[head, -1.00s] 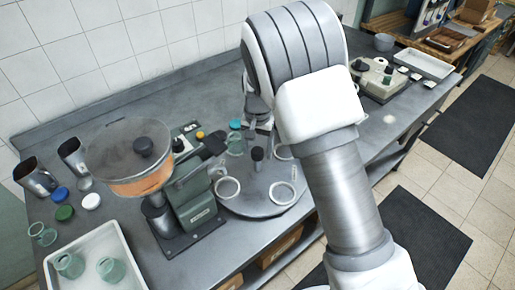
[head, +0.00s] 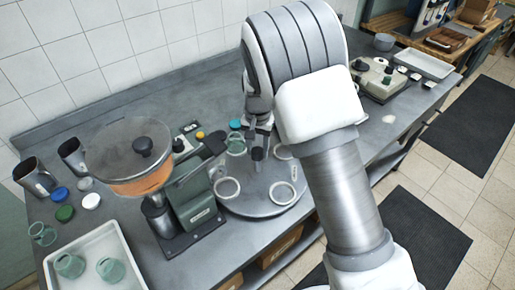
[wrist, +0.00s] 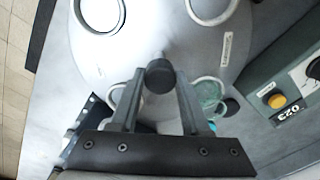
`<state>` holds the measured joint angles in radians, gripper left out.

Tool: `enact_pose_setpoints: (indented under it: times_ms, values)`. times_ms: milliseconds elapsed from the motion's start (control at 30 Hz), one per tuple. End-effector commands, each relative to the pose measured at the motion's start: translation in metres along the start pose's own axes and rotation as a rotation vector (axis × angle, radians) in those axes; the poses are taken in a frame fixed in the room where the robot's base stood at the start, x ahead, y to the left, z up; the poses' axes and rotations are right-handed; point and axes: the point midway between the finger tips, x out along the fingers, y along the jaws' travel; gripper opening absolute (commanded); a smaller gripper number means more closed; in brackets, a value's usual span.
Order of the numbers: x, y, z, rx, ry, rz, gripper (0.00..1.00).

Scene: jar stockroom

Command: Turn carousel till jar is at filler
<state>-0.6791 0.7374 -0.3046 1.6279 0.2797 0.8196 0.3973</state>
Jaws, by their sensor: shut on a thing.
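The carousel (head: 255,205) is a round grey disc on the bench with several white ring seats and a dark upright knob (head: 257,154) near its middle. A green glass jar (head: 236,146) stands in a seat at the back of the disc; it also shows in the wrist view (wrist: 208,92), right of the knob. The filler (head: 195,200) is a green machine left of the carousel, with a clear hopper (head: 128,160) of orange contents. A white ring seat (head: 227,188) lies closest to the filler's front. My gripper (wrist: 160,80) is shut on the knob.
A white tray (head: 88,245) with green jars stands at the front left, near several loose lids. A teal lid (head: 235,124) lies behind the carousel. A small device (head: 380,80) and another white tray (head: 425,64) stand at the back right. My arm hides the bench right of the carousel.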

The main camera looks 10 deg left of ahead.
Motion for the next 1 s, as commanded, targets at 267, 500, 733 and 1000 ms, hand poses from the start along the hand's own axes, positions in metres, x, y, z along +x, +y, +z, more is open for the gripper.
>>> enact_pose_setpoints:
  times_ms: [267, 500, 733, 1000]
  values:
    - [-0.0007, -0.0002, -0.0002, 0.000, 0.000, -0.001, 0.00]
    - [-0.0008, -0.0002, -0.0002, 0.000, 0.001, -0.001, 0.00]
    - [-0.0008, -0.0003, -0.0003, -0.003, 0.001, -0.001, 0.00]
    - [-0.0003, -0.0006, -0.0002, -0.050, 0.000, -0.002, 0.00]
